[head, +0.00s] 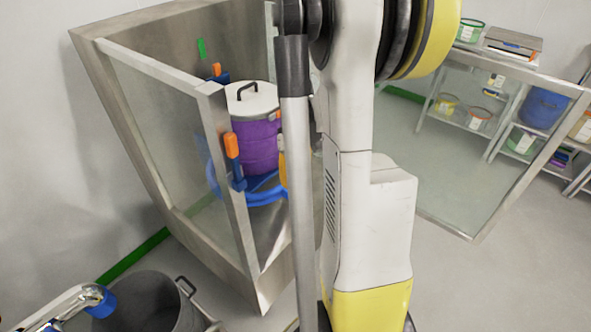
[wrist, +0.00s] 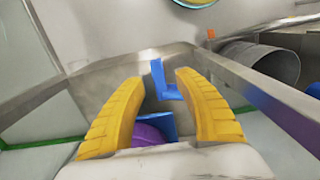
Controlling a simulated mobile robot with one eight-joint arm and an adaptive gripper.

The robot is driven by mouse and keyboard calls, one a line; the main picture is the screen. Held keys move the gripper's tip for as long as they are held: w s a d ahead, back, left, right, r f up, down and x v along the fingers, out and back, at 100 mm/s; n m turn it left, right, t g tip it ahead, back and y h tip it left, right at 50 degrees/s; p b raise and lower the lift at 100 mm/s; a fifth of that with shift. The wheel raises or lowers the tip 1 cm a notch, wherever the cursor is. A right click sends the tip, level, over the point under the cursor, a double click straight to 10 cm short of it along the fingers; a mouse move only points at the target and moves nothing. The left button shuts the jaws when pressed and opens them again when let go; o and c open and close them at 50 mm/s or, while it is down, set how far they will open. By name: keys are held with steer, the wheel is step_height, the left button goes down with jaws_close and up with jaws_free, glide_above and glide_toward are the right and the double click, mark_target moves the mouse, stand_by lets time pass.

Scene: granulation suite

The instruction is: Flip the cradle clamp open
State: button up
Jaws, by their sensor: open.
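In the wrist view my gripper (wrist: 160,80) is open, its two yellow fingers apart with nothing held. A blue angled piece (wrist: 158,78), apparently the cradle clamp, shows between and beyond the fingertips. A blue plate and part of a purple drum (wrist: 147,135) show lower between the fingers. I cannot tell whether the fingers touch the blue piece. In the head view the purple drum (head: 255,148) has a pale lid with a dark handle and stands in a blue ring-shaped cradle (head: 265,197). My arm hides the right side of the cradle and most of my gripper there.
A metal-framed glass enclosure (head: 215,110) surrounds the drum. A grey bin (head: 150,303) stands front left. Shelves (head: 480,110) with containers are at right. A metal rail (wrist: 265,95) runs right of my gripper.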

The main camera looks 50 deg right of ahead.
steer(key=shift+r, duration=1.8)
